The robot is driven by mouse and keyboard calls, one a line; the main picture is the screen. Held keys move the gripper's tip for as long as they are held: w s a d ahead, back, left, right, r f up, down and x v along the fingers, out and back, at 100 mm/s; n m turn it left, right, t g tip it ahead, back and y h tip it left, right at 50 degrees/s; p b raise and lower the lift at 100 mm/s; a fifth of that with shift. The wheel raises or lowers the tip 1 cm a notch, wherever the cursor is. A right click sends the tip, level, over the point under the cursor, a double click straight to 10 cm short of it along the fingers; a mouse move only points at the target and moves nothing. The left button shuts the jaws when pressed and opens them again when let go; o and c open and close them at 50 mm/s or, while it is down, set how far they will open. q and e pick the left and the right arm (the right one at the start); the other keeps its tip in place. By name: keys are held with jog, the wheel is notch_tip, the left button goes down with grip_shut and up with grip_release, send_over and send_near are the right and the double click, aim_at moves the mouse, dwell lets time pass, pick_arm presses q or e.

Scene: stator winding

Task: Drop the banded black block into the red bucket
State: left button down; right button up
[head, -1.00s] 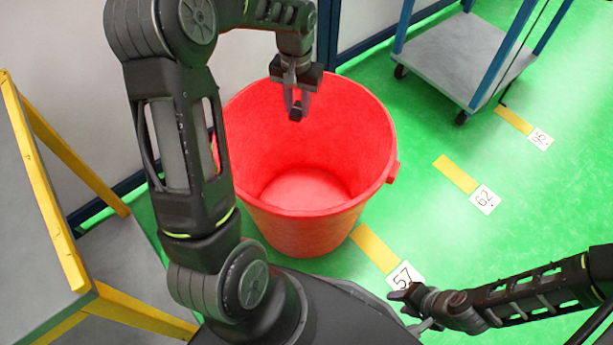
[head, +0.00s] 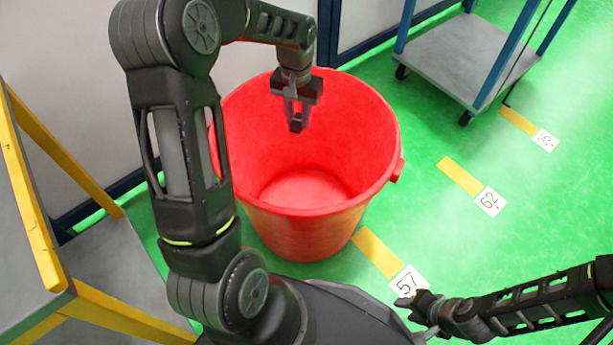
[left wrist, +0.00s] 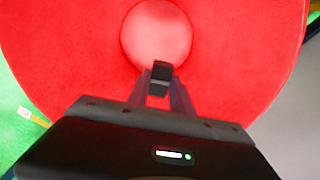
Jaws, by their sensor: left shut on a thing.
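The red bucket (head: 300,235) stands on the green floor in front of me, its open mouth facing up. My left gripper (head: 296,116) is over the bucket's mouth, toward its back side, pointing down. It is shut on the small black block (head: 296,125). In the left wrist view the block (left wrist: 160,74) sits between the fingertips, with the bucket's inner wall (left wrist: 75,60) and round bottom around it. A lighter band shows across the block there. My right gripper (head: 425,305) is at the lower right, away from the bucket; its fingers are too small to judge.
A yellow-edged grey table (head: 25,240) stands at the left. A grey cart (head: 465,60) with blue posts is at the upper right. Yellow floor strips with numbered cards, such as 57 (head: 408,283), lie right of the bucket. A wall is behind the bucket.

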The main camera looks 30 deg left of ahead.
pick_arm(q)
jog(key=c, duration=1.1)
grip_release()
jog(key=shift+o, duration=0.2)
jog(key=shift+r, duration=0.1)
notch_tip(320, 180, up, 8)
jog(key=shift+f+p, duration=0.15)
jog(key=shift+p, duration=1.1)
jog(key=shift+s+f, duration=0.1)
